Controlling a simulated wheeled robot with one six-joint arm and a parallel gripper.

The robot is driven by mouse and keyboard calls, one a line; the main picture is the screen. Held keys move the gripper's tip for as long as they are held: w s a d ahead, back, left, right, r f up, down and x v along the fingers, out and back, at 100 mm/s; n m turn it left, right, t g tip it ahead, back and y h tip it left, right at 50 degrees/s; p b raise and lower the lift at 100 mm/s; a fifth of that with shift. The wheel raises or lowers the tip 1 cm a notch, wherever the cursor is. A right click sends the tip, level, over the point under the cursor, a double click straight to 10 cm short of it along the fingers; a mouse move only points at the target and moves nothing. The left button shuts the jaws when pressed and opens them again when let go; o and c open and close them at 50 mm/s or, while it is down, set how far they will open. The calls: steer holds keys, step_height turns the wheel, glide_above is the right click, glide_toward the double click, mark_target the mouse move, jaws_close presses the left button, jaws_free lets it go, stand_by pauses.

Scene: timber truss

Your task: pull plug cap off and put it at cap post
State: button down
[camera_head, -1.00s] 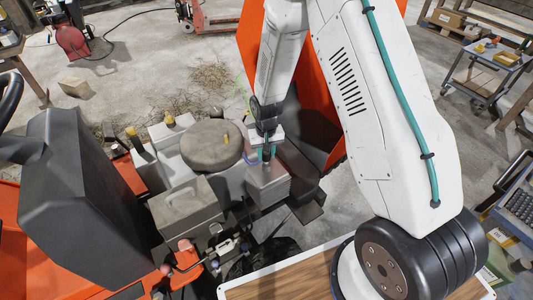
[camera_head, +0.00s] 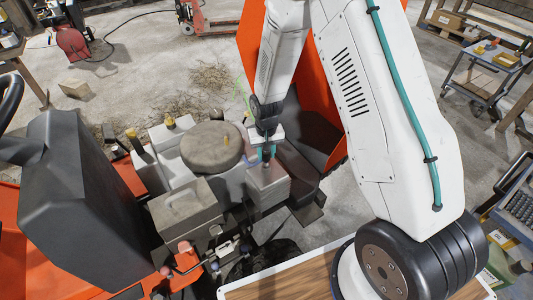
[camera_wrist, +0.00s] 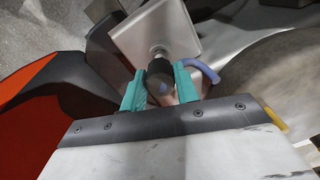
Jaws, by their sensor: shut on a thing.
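My gripper (camera_wrist: 160,88) has its two teal fingers shut on a dark, round cap (camera_wrist: 159,72), which I take to be the plug cap. A short metallic stem (camera_wrist: 157,51) shows just beyond the cap, against a pale square plate (camera_wrist: 156,32). I cannot tell whether cap and stem touch. In the head view my gripper (camera_head: 266,153) is low over a grey box (camera_head: 268,185) on the orange machine. The cap is too small to make out there. I cannot identify the cap post with certainty.
A blue-purple hose (camera_wrist: 207,72) curves close beside the right finger. A round brown cushion-like part (camera_head: 211,147) and a grey lidded box (camera_head: 185,208) stand left of my gripper. An orange panel (camera_head: 310,110) rises behind the arm. A wooden-topped table (camera_head: 290,280) is in front.

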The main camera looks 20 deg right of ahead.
steer(key=c, duration=2)
jaws_free()
jaws_close()
steer(key=shift+r, duration=0.15)
steer(key=shift+r, duration=1.95)
steer(key=shift+n, duration=0.7)
steer(key=shift+w+d+r, duration=0.2)
steer(key=shift+d+r, duration=0.55)
steer(key=shift+r, duration=0.05)
steer(key=shift+w+d+r, duration=0.15)
steer(key=shift+d+r, duration=0.6)
steer(key=shift+r, duration=0.05)
